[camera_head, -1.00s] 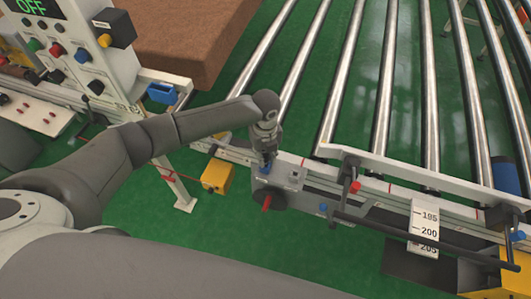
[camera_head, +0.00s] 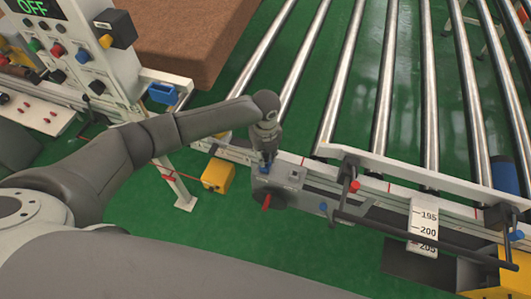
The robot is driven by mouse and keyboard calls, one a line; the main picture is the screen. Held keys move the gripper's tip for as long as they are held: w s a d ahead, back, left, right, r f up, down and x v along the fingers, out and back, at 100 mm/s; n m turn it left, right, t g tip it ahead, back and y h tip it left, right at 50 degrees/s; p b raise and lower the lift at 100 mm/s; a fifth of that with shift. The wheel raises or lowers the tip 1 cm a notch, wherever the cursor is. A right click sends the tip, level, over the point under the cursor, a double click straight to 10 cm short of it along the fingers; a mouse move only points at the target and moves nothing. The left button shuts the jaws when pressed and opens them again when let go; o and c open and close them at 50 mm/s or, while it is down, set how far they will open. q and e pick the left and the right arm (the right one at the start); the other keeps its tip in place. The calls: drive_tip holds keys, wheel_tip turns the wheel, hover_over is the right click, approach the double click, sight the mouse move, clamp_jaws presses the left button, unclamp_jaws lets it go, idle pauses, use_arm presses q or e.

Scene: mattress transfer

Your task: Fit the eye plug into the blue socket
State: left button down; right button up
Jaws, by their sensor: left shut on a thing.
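My left gripper (camera_head: 267,156) points down over the grey block on the near rail of the conveyor. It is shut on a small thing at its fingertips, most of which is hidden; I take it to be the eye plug. The blue socket (camera_head: 264,168) shows as a small blue patch right under the fingertips, on top of the grey block. I cannot tell whether the plug is in the socket or just above it. My right gripper is not in view.
A grey block with a red-tipped handle (camera_head: 267,201) sits under my gripper. A yellow box (camera_head: 218,175) hangs left of it. Steel rollers (camera_head: 384,90), a brown mattress (camera_head: 180,40) and a control panel (camera_head: 85,50) lie beyond. A blue cylinder (camera_head: 506,174) stands at right.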

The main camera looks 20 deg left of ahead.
sight(266, 159)
use_arm(q)
drive_tip(key=shift+f+b, duration=1)
drive_tip(key=shift+f, duration=0.65)
drive_tip(key=c, duration=1.2)
unclamp_jaws()
drive_tip(key=shift+r, duration=0.1)
wheel_tip(266, 159, up, 12)
drive_tip(key=shift+f, duration=0.1)
